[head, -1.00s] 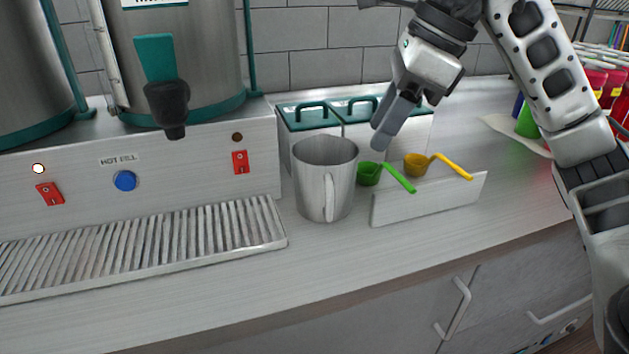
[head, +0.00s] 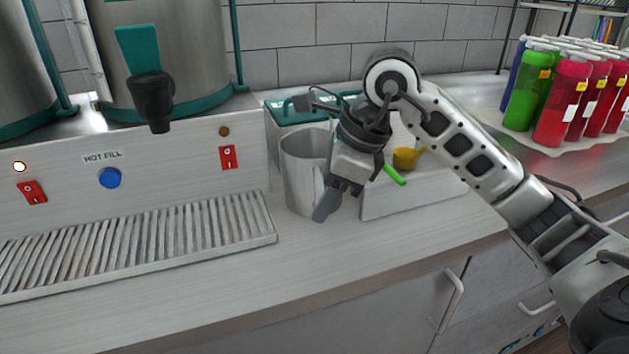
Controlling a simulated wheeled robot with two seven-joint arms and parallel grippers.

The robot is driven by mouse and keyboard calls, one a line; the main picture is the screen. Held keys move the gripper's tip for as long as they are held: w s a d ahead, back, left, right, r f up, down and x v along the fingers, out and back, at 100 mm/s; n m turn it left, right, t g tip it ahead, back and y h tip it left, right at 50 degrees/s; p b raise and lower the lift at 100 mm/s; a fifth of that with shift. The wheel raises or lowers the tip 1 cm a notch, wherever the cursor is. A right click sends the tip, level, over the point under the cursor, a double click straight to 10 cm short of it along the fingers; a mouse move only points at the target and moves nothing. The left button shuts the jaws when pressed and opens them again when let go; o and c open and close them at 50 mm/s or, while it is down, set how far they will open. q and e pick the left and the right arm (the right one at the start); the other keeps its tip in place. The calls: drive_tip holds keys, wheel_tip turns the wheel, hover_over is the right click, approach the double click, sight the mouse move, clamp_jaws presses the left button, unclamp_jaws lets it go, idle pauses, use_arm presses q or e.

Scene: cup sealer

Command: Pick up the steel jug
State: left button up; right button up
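The steel jug (head: 299,170) stands upright on the counter, right of the drip tray. Its handle side faces the front right and is mostly hidden by my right gripper. My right gripper (head: 328,204) points down in front of the jug's right side, at the handle. One grey finger shows beside the lower handle; the other finger is hidden, so I cannot tell whether it is open or shut, or whether it touches the handle. My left gripper is out of view.
A hot-fill machine with a ribbed drip tray (head: 150,240) stands left of the jug. Teal-lidded bins (head: 290,112) are behind it. A small white partition (head: 415,192) with a yellow scoop (head: 406,158) and a green scoop (head: 394,174) is at right. Bottles (head: 565,100) stand far right. The counter front is clear.

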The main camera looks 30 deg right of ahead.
drive_tip(key=shift+w+f, duration=0.1)
drive_tip(key=shift+f, duration=0.1)
drive_tip(key=c, duration=0.9)
drive_tip(key=shift+r, duration=0.1)
clamp_jaws()
